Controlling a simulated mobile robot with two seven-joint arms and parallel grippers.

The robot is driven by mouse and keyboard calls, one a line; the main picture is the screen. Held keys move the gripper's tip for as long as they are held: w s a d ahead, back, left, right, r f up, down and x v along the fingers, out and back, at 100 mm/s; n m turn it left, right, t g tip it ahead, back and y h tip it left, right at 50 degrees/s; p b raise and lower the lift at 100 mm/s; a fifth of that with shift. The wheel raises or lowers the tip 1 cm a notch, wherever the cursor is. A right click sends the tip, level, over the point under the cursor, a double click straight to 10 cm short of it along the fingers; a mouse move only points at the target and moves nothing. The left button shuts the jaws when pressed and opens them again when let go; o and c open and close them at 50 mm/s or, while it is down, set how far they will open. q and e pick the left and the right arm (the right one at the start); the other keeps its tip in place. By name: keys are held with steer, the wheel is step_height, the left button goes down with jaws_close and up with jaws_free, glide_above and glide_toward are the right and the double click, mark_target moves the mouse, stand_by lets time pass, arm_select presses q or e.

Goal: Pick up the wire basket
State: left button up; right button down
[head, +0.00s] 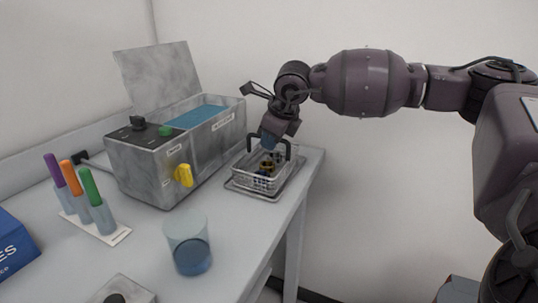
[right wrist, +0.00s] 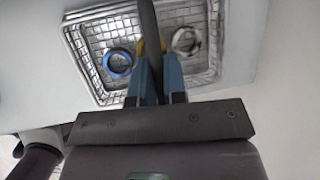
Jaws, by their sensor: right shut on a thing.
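The wire basket (head: 262,182) is a small silver mesh basket with a dark upright handle (head: 288,150). It stands upright on or just over a shallow metal tray (head: 286,188); I cannot tell whether there is a gap. My right gripper (head: 268,141) points down from above and is shut on the basket's handle. In the right wrist view the blue fingers (right wrist: 153,60) close around the dark handle bar (right wrist: 147,18), with the basket (right wrist: 82,48) beneath. A blue ring (right wrist: 118,62) and a grey ring (right wrist: 186,40) lie inside it. My left gripper is out of view.
A grey tank (head: 207,155) with an open lid (head: 158,80), blue liquid and a yellow knob (head: 184,175) stands left of the basket. A beaker (head: 188,248) of blue liquid stands in front. Several coloured-capped bottles (head: 102,215) stand at left. The table's right edge is close.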

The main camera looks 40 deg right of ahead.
steer(key=shift+r, duration=0.55)
arm_select(q)
steer(key=p, duration=0.1)
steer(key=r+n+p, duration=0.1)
steer(key=p, duration=0.1)
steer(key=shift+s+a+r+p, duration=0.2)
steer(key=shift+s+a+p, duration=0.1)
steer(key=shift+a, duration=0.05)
arm_select(e)
step_height(320, 180, up, 19)
